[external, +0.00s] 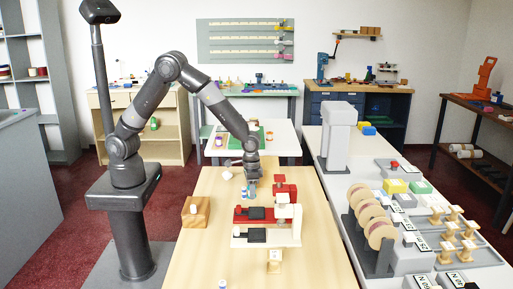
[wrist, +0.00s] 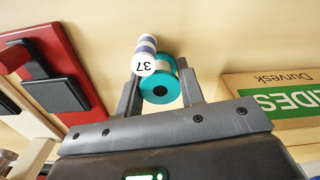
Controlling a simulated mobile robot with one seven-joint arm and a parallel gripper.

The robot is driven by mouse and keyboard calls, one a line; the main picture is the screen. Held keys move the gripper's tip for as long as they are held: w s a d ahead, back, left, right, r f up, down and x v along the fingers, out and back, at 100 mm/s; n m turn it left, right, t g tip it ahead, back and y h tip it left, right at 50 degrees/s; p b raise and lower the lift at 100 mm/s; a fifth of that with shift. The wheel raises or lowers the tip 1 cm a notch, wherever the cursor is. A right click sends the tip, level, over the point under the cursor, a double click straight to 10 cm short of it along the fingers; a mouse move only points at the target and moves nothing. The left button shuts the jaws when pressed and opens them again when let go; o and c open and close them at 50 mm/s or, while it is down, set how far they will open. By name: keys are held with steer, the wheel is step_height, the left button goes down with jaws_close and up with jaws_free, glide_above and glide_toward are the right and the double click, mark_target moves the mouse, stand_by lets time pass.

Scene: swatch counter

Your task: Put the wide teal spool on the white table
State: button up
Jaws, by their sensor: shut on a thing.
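The wide teal spool (wrist: 158,90) sits between the two fingers of my gripper (wrist: 160,82) in the wrist view, with its teal end and dark hole facing the camera. The fingers are shut on it. In the external view my gripper (external: 251,186) points down, low over the wooden table (external: 212,250). A white table (external: 287,142) with a green mat stands behind the wooden table.
A red press (external: 247,214) and a cream press (external: 255,240) stand close to my gripper. A wooden block (external: 195,212) is to the left. A labelled box (wrist: 280,100) lies right in the wrist view. The right-hand counter holds a rack of large reels (external: 381,235).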

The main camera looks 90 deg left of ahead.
steer(key=shift+f, duration=0.15)
steer(key=o, duration=1)
steer(key=shift+c, duration=0.2)
steer(key=s+a+r+t, duration=0.1)
steer(key=s+r, duration=0.2)
steer(key=r, duration=0.7)
steer(key=s+a+r, duration=0.2)
steer(key=r, duration=0.8)
steer(key=s+a+r+t, duration=0.1)
steer(key=s+a+r, duration=0.1)
steer(key=s, duration=0.6)
steer(key=s+a+r+m+t, duration=0.1)
steer(key=s+r, duration=0.3)
steer(key=s, duration=0.4)
steer(key=s+a+r+t, duration=0.2)
steer(key=s+a+r, duration=0.1)
steer(key=s, duration=0.5)
steer(key=shift+s+m+t, duration=0.3)
steer(key=shift+s+m, duration=0.1)
steer(key=shift+o, duration=0.4)
steer(key=shift+s+f, duration=0.1)
steer(key=shift+s, duration=0.2)
